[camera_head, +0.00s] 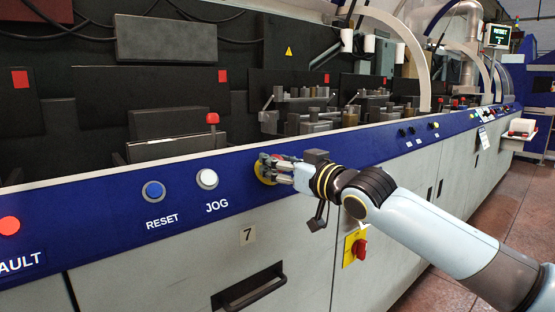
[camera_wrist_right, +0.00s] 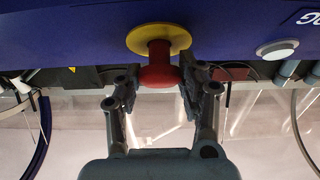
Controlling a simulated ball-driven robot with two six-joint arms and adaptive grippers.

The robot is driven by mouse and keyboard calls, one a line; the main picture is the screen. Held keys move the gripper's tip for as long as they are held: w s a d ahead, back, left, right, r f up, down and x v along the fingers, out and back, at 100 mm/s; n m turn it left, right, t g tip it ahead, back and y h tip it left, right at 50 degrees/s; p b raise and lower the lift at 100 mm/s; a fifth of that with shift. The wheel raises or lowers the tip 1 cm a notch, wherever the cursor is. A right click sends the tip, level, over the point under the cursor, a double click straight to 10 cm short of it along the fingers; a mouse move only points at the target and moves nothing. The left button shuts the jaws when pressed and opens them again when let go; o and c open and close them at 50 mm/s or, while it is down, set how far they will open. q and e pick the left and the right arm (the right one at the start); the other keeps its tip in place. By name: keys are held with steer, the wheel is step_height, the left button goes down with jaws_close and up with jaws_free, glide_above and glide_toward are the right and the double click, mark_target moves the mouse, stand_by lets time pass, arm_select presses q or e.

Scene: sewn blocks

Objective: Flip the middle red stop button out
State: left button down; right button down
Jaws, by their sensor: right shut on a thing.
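The red stop button (camera_wrist_right: 160,72) sits on a round yellow plate (camera_wrist_right: 158,38) on the blue panel, as the right wrist view shows. My right gripper (camera_wrist_right: 159,84) has a finger on each side of the button and is shut on it. In the head view my right gripper (camera_head: 277,170) reaches the front panel from the right. It covers most of the button there, with only part of the yellow plate (camera_head: 263,170) showing. My left gripper is not in view.
A blue RESET button (camera_head: 153,191) and a white JOG button (camera_head: 207,179) lie left of my right gripper on the blue panel. A red FAULT light (camera_head: 9,225) is at far left. A red rotary switch (camera_head: 360,248) on yellow sits below my right arm.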

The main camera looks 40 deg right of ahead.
steer(key=shift+r, duration=0.1)
steer(key=c, duration=1.2)
jaws_free()
steer(key=o, duration=0.5)
steer(key=shift+s+r, duration=0.1)
steer(key=shift+s, duration=0.1)
steer(key=shift+c, duration=0.2)
steer(key=shift+w, duration=0.1)
steer(key=s+d, duration=0.1)
steer(key=s, duration=1.1)
